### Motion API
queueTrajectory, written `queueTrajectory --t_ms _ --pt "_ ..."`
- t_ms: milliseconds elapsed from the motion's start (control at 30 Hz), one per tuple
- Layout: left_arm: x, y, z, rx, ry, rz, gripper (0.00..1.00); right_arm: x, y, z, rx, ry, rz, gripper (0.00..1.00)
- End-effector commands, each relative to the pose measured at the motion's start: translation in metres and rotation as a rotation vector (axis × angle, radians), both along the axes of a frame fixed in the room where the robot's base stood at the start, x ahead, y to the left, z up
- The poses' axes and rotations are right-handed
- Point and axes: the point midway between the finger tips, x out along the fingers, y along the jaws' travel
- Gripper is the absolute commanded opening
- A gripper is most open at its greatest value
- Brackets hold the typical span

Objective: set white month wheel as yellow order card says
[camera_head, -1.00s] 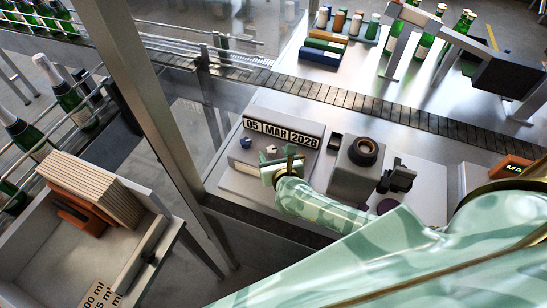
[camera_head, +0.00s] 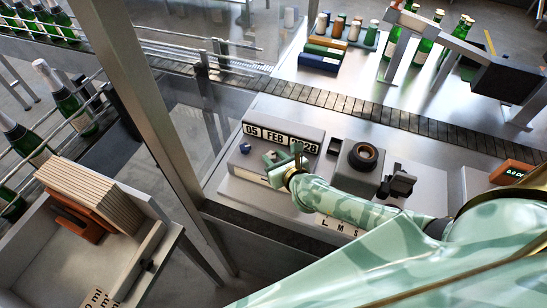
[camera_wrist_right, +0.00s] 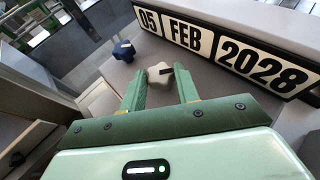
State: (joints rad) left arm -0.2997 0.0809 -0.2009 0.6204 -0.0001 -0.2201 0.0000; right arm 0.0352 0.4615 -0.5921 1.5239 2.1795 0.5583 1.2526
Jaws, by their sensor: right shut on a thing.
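The white month wheel (camera_wrist_right: 158,73) is a lobed knob with a dark mark, below the date plates on the grey date block. My right gripper (camera_wrist_right: 163,88) is shut on it, one green finger on each side. In the head view my right gripper (camera_head: 278,167) comes in from the right and largely hides the wheel. The date plates read 05, FEB (camera_wrist_right: 186,34) and 2028; in the head view the gripper partly covers the year. I cannot make out a yellow order card in either view. My left gripper is not in view.
A blue knob (camera_wrist_right: 123,50) sits left of the white wheel. A grey device with a round dark top (camera_head: 364,155) stands right of the date block. The conveyor (camera_head: 350,105) runs behind. A metal post (camera_head: 150,110) stands at left, near an open box of beige cartons (camera_head: 90,190).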

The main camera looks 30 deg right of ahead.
Motion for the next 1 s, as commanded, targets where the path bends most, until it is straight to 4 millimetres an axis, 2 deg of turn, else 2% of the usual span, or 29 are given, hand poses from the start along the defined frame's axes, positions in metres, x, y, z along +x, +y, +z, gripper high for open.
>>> queueTrajectory --t_ms 233,567,600,667,1000 --pt "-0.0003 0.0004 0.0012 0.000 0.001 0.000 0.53 0.0011 -0.0054 0.0003 -0.002 0.000 0.210 0.08" --pt "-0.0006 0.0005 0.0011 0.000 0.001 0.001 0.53 0.0005 -0.0048 -0.0002 0.000 0.001 0.231 0.08" --pt "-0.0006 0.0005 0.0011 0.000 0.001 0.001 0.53 0.0005 -0.0048 -0.0002 0.000 0.001 0.231 0.37" --pt "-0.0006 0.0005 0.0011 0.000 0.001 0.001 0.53 0.0005 -0.0047 -0.0002 0.000 0.001 0.231 0.53" --pt "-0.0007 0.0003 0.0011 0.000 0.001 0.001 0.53 0.0004 -0.0035 0.0000 0.002 0.000 0.219 0.53"
